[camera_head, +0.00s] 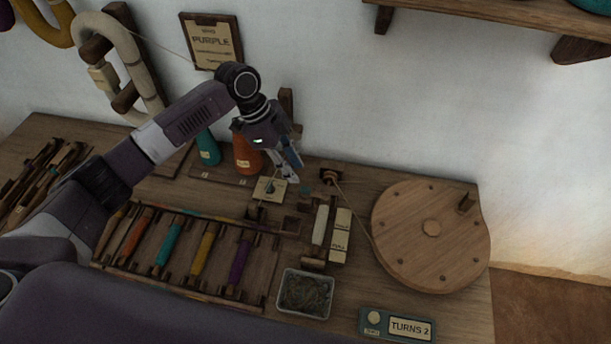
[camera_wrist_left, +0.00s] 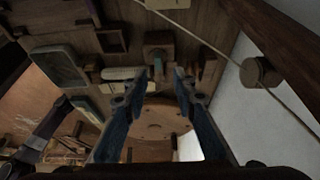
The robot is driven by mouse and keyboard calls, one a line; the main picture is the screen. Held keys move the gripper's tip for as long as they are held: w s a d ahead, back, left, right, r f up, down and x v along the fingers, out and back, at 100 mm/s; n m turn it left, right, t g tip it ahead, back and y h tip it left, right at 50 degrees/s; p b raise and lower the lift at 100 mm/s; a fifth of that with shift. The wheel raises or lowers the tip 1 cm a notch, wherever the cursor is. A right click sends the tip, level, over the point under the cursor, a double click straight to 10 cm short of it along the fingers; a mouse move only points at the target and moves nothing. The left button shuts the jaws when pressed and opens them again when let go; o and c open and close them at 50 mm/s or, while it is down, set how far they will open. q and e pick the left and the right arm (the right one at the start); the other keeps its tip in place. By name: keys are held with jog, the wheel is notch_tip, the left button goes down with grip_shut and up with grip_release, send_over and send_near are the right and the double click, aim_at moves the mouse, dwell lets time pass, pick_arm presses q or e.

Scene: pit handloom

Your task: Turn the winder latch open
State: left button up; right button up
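My left gripper (camera_head: 287,170) hangs over the back middle of the bench, pointing down. Its blue fingers stand apart in the left wrist view (camera_wrist_left: 158,82), with nothing held between them. A small wooden block with a short upright peg (camera_wrist_left: 158,62) shows between and just beyond the fingertips; contact cannot be told. The round wooden winder disc (camera_head: 431,229) lies at the right. Which small part is the winder latch is not clear.
A wooden thread guide (camera_head: 330,176) stands between gripper and disc, with a thread running to the disc. Orange (camera_head: 247,153) and teal (camera_head: 208,148) cones stand close left. A bobbin rack (camera_head: 190,250), a metal tray (camera_head: 305,293) and a TURNS 2 counter (camera_head: 397,325) lie in front.

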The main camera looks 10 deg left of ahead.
aim_at(306, 188)
pick_arm(q)
jog(key=x, duration=0.4)
jog(key=shift+s, duration=0.3)
jog(key=shift+x, duration=1.15)
jog(key=shift+w+d+f, duration=0.1)
jog(key=shift+f, duration=0.3)
jog(key=c, duration=0.6)
grip_shut()
pick_arm(e)
jog(key=shift+s+a+r, duration=0.1)
jog(key=shift+s+r, duration=0.1)
jog(key=shift+s, duration=0.55)
jog(key=shift+s, duration=0.1)
